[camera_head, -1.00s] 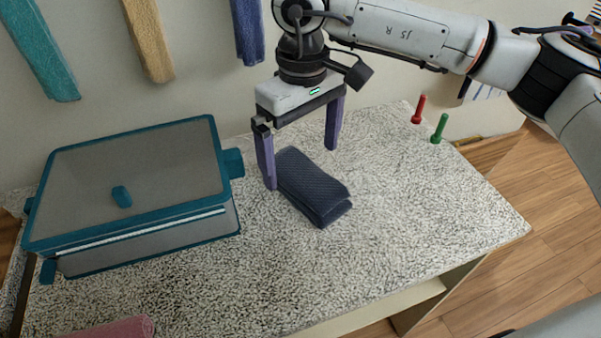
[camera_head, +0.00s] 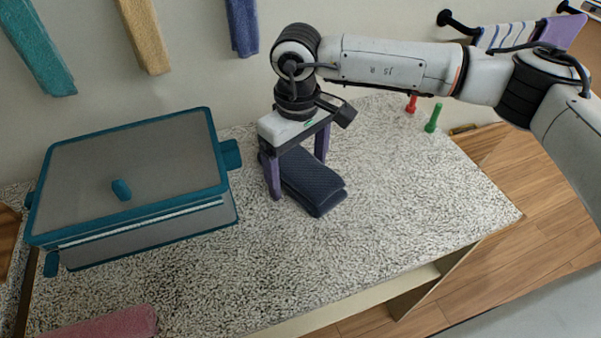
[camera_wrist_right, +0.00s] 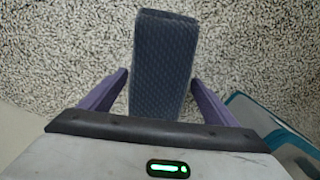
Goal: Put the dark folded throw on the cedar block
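The dark folded throw (camera_head: 312,185) is a navy, textured bundle lying on the speckled counter. It also shows in the right wrist view (camera_wrist_right: 164,62). My right gripper (camera_head: 298,180) is low over its far end, with one purple finger on each side. In the right wrist view the gripper (camera_wrist_right: 160,90) is open, with the throw between the fingers and a gap on both sides. I do not make out a cedar block in these views. My left gripper is not in view.
A teal-edged grey lidded box (camera_head: 130,180) stands left of the throw. A rolled pink towel (camera_head: 105,324) lies at the front left. Red (camera_head: 411,104) and green (camera_head: 433,118) pegs stand at the back right. The counter (camera_head: 410,190) right of the throw is clear.

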